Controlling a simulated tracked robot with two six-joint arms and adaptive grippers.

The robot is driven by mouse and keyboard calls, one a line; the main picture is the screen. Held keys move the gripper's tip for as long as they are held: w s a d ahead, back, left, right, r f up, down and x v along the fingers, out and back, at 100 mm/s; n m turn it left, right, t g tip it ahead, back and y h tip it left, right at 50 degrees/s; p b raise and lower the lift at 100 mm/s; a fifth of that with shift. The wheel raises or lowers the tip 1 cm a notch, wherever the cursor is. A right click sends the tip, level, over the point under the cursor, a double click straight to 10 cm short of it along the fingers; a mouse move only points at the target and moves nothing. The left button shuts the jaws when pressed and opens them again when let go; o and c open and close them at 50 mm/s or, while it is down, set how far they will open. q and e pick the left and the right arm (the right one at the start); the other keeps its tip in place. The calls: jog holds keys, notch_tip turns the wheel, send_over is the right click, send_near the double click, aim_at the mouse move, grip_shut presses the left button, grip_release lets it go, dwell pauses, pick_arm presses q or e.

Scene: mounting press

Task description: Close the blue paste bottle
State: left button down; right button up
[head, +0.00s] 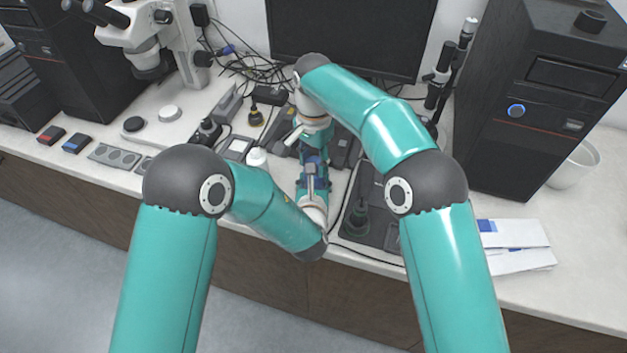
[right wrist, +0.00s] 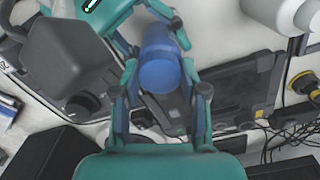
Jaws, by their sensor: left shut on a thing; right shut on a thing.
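The blue paste bottle (right wrist: 161,76) is a blue cylinder in the right wrist view, with a darker blue part at its far end and a lighter part nearer the camera. I cannot tell where cap and body meet. My right gripper (right wrist: 162,98) has its fingers on both sides of the lighter part and is shut on it. My left gripper (right wrist: 150,28) comes from the opposite side, shut around the darker end. In the head view my left gripper (head: 315,178) points away from me and meets my right gripper (head: 314,147) above the bench; the bottle is mostly hidden between them.
A microscope (head: 150,35) stands at the back left, a monitor (head: 350,35) behind, and a dark computer tower (head: 545,90) at the right. A small white bottle (head: 257,158) stands left of the grippers. Papers (head: 515,245) lie at the front right.

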jog(key=o, duration=1.3)
jog(key=shift+w, duration=0.1)
jog(key=shift+r, duration=0.15)
jog(key=shift+r, duration=2.15)
jog(key=shift+c, duration=0.5)
